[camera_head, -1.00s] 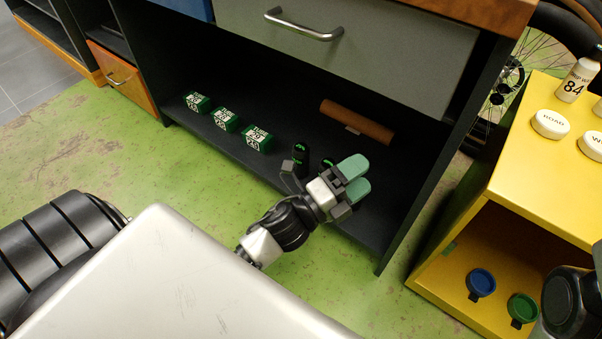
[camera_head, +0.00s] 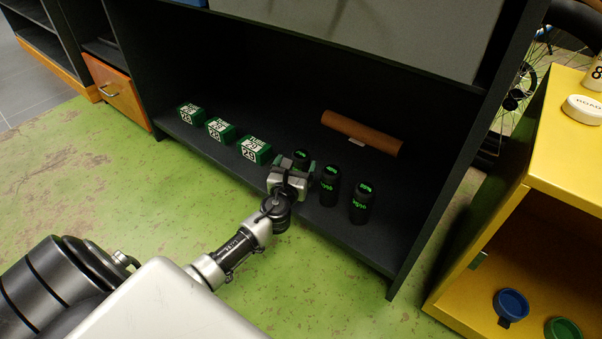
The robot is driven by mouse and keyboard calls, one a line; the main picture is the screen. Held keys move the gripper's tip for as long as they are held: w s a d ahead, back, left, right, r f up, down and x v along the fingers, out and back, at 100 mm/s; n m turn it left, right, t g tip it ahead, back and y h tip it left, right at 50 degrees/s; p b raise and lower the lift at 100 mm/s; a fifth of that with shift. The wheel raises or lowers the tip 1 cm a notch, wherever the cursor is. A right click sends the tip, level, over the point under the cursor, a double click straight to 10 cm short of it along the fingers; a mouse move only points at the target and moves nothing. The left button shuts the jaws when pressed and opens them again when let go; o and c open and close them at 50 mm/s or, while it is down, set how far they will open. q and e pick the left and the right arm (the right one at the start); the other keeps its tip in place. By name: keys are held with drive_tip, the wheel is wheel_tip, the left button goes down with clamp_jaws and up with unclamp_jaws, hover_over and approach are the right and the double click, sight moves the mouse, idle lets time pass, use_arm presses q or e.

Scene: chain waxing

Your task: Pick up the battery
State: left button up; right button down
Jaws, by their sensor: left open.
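Three black cylinders with green markings stand upright in a row on the dark lower shelf; I cannot read their labels well enough to tell which is a battery. The left one (camera_head: 301,156) is mostly hidden behind my left gripper; the middle one (camera_head: 329,187) and the right one (camera_head: 361,204) are in plain view. My left gripper (camera_head: 291,169) is open, its green fingertips at the left cylinder, apparently one on each side. I cannot tell whether they touch it. My right gripper is out of view.
Several green-and-white boxes (camera_head: 256,150) stand left of the cylinders on the shelf (camera_head: 225,163). A brown roll (camera_head: 362,133) lies behind. A grey drawer front (camera_head: 370,30) hangs above. A yellow cabinet (camera_head: 560,150) with round lids stands at right.

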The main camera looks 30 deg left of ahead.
use_arm(q)
drive_tip(key=b+x, duration=0.2)
drive_tip(key=x, duration=0.2)
drive_tip(key=shift+d+f, duration=0.1)
drive_tip(key=shift+d, duration=0.05)
drive_tip(key=shift+w, duration=0.25)
drive_tip(key=shift+c, duration=0.3)
clamp_jaws()
